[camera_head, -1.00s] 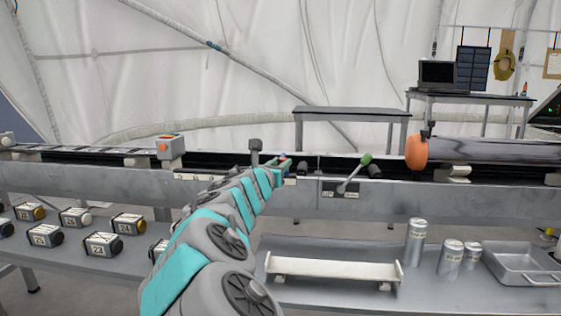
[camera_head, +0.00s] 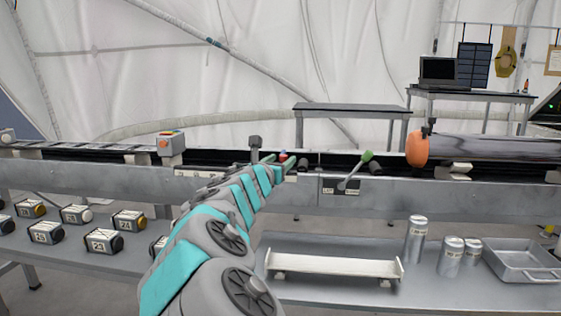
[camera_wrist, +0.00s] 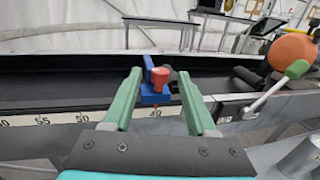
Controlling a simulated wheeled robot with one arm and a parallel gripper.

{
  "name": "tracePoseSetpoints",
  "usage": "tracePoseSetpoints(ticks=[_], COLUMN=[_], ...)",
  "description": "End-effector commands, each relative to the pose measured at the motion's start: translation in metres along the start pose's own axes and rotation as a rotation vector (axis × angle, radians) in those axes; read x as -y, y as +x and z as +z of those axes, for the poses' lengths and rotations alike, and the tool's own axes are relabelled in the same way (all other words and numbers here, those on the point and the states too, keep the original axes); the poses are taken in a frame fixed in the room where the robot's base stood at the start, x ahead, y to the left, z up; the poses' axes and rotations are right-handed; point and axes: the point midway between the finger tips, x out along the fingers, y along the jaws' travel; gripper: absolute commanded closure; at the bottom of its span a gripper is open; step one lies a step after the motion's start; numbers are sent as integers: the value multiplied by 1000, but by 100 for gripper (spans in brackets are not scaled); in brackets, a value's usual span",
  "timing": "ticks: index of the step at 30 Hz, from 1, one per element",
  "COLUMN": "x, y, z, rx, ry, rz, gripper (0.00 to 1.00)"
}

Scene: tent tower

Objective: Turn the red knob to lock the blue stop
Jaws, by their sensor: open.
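The blue stop (camera_wrist: 153,97) stands on the dark rail in the wrist view, near a scale mark that looks like 40. I see no finger touching the knob. In the head view the knob shows as a small red spot (camera_head: 283,156) beyond my arm, and my arm hides most of the stop.
A green-tipped lever (camera_head: 366,157) stands to the right on the rail front. An orange rounded end (camera_head: 417,150) of a dark cylinder lies farther right. Numbered blocks (camera_head: 103,241) and canisters (camera_head: 450,256) stand on the lower shelf.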

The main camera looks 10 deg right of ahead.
Motion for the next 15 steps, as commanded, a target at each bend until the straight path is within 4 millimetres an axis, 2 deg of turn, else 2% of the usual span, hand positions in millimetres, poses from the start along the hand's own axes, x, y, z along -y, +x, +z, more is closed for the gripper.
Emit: tracePoseSetpoints(ticks=[15], x=[0], y=[-66], z=[0], rx=[1], ry=[0], rz=[0], gripper=[43])
